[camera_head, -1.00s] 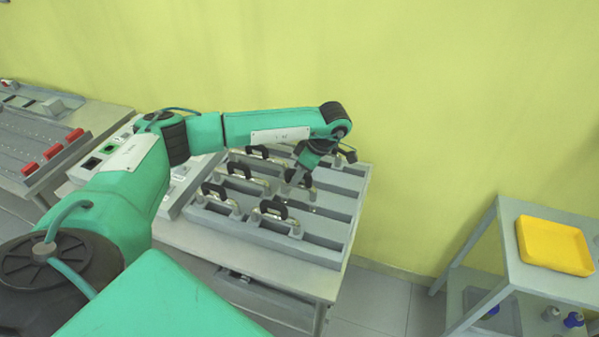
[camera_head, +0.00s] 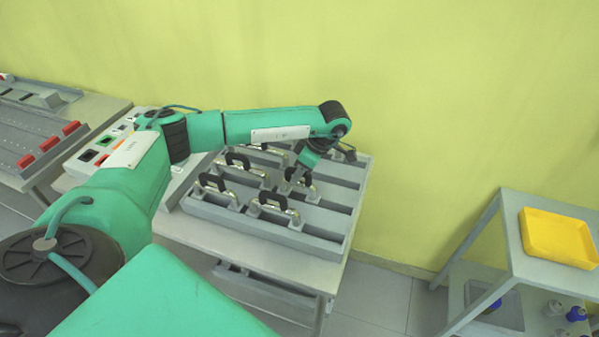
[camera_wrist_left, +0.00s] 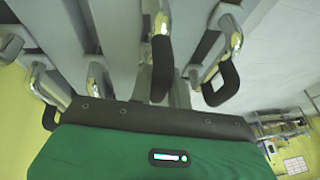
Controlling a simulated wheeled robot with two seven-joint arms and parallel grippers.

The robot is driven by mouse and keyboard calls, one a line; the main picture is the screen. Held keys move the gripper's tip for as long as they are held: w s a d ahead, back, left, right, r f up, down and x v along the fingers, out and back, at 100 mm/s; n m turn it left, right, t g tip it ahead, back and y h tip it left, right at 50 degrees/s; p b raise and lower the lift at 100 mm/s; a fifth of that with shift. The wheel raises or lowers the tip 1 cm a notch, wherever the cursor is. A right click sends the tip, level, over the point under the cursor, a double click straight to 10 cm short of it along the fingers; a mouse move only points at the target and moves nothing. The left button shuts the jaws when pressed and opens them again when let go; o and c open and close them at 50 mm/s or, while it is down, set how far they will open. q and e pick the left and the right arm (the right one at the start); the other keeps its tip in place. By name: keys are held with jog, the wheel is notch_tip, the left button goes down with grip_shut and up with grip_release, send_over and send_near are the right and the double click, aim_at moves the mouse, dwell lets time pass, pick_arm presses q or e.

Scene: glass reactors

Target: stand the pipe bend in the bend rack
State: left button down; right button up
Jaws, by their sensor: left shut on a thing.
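The bend rack (camera_head: 322,220) is a grey slotted frame on a table. Several silver pipe bends with black grips stand in it, among them one at the front left (camera_head: 215,188) and one at the front middle (camera_head: 273,204). My left gripper (camera_head: 297,183) points down over the right part of the rack and is shut on a pipe bend, whose black grip also shows in the left wrist view (camera_wrist_left: 162,65). I cannot tell whether its ends sit in the slots. Another bend (camera_wrist_left: 226,75) is close to its right in that view. My right gripper is not in view.
A grey panel with coloured buttons (camera_head: 103,157) is left of the rack. Further left is a grey board with red blocks (camera_head: 50,143). A yellow tray (camera_head: 557,238) lies on a shelf stand at the right. A yellow-green wall stands close behind the rack.

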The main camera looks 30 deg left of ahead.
pick_arm(q)
jog(key=shift+f, duration=0.15)
dwell(0.3)
jog(key=shift+f+b, duration=0.1)
jog(key=shift+b, duration=0.2)
jog(key=c, duration=1.2)
grip_release()
jog(key=shift+c, duration=0.2)
jog(key=shift+r+p, duration=0.7)
jog(key=shift+r, duration=0.55)
jog(key=shift+r+p, duration=1.65)
jog(key=shift+r, duration=1.65)
